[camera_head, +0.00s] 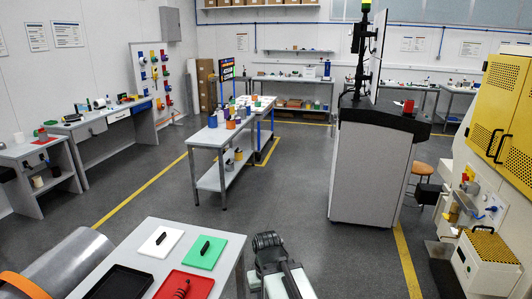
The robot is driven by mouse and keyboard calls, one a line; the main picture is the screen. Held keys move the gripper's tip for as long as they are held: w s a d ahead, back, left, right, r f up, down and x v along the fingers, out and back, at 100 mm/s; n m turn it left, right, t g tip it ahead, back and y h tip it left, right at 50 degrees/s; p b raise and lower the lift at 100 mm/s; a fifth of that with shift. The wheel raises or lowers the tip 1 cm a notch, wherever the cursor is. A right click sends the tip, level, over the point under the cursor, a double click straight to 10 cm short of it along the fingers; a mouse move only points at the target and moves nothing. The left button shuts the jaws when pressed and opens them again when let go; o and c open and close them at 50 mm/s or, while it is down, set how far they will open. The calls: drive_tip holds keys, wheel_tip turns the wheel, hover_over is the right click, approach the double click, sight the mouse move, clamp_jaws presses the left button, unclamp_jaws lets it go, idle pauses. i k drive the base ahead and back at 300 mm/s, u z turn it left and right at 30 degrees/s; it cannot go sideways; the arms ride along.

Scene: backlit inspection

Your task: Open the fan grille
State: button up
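I cannot pick out a fan grille for certain. A large yellow-and-white machine stands at the right edge, with yellow perforated panels (497,98) on its upper part; these panels look closed. A box at its foot has a yellow perforated top (490,245). My gripper (267,240) is the dark end of my arm at the bottom middle, beside the near table and well apart from the machine. Its fingers are too small and dark to tell whether they are open or shut.
The near table (225,232) holds white, green, red and black trays or plates. A grey cabinet (370,165) stands between the middle benches and the machine. A stool (420,170) is beside it. Grey floor (310,240) is clear ahead, with a yellow line (407,262) before the machine.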

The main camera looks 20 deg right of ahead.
sight(490, 246)
drive_tip(key=z, duration=0.65)
drive_tip(key=i, duration=1.95)
drive_tip(key=z, duration=0.6)
drive_tip(key=k, duration=0.35)
drive_tip(key=z, duration=0.25)
drive_tip(key=i, duration=0.45)
drive_tip(key=u, duration=0.05)
